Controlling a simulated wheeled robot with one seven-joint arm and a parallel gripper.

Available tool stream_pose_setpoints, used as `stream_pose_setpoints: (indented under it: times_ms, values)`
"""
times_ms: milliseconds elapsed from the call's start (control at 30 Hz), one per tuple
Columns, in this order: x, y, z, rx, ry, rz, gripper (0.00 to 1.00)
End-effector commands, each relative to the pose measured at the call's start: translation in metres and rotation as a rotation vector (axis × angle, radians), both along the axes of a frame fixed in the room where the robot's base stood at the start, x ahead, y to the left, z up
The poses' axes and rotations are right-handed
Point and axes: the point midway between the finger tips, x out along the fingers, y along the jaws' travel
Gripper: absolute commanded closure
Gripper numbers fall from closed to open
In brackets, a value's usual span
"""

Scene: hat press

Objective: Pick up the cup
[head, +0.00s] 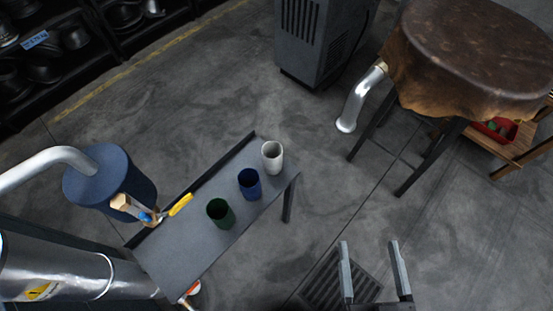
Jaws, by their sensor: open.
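Three cups stand in a row on a narrow grey table (177,250). The white cup (272,158) is at the far end, the dark blue cup (249,184) is in the middle, and the green cup (220,213) is nearest the tools. All three look upright and apart from each other. My gripper (369,244) is at the bottom right, open and empty, with its two fingers apart over the floor grating. It is well to the right of the table and touches no cup.
A yellow-handled tool (181,204) and a wooden-headed brush (128,206) lie at the table's left. A blue drum (98,175) and silver pipe (55,270) stand left. A leather-covered stand (470,60) and grey cabinet (318,40) are behind. Floor between gripper and table is clear.

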Motion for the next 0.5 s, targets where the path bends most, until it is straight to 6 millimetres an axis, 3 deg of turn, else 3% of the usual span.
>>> stream_pose_setpoints:
  times_ms: [267, 500]
  values:
    - [0.080, 0.045, -0.075, 0.007, -0.091, 0.084, 0.23]
    - [0.165, 0.105, -0.140, -0.005, -0.146, 0.211, 0.23]
